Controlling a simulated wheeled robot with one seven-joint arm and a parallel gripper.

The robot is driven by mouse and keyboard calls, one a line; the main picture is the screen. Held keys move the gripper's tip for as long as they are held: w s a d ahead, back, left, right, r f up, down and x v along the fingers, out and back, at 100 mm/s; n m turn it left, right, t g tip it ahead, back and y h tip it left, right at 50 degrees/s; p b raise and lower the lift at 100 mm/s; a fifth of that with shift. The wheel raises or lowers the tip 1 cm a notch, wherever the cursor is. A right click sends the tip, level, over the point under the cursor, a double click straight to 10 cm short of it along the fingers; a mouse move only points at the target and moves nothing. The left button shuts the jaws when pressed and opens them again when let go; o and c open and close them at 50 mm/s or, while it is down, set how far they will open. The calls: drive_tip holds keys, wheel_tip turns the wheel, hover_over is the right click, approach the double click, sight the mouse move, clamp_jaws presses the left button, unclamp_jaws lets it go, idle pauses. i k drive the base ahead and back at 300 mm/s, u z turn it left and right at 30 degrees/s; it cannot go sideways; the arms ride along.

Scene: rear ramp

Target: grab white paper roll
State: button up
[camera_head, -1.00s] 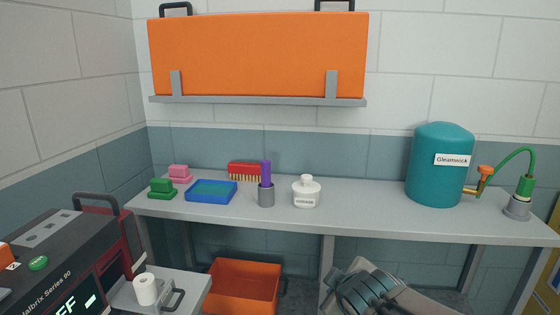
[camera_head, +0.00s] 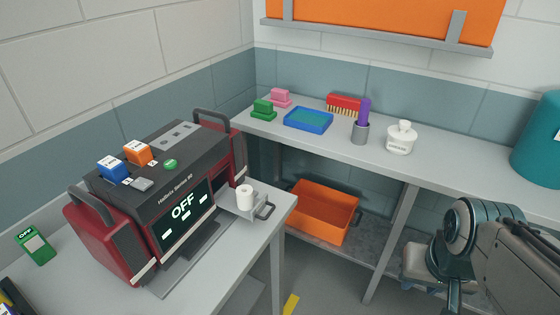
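The white paper roll (camera_head: 245,196) stands upright on a small grey tray (camera_head: 236,208) at the right end of the black and red machine (camera_head: 172,190), on the left table. It is small, with a hole in its top. My arm shows at the lower right, well to the right of the roll and apart from it. The end of my arm, with my gripper (camera_head: 432,262), is partly in view, but its fingers cannot be made out clearly. I see nothing held.
An orange bin (camera_head: 326,208) stands below the back counter (camera_head: 310,133), between roll and arm. On the counter are a blue tray (camera_head: 308,119), sponges, a red brush (camera_head: 344,104), a purple item in a grey cup (camera_head: 360,132) and a white jar (camera_head: 401,138). Floor shows between the tables.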

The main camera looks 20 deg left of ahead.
sight(244, 192)
drive_tip(key=u, duration=1.25)
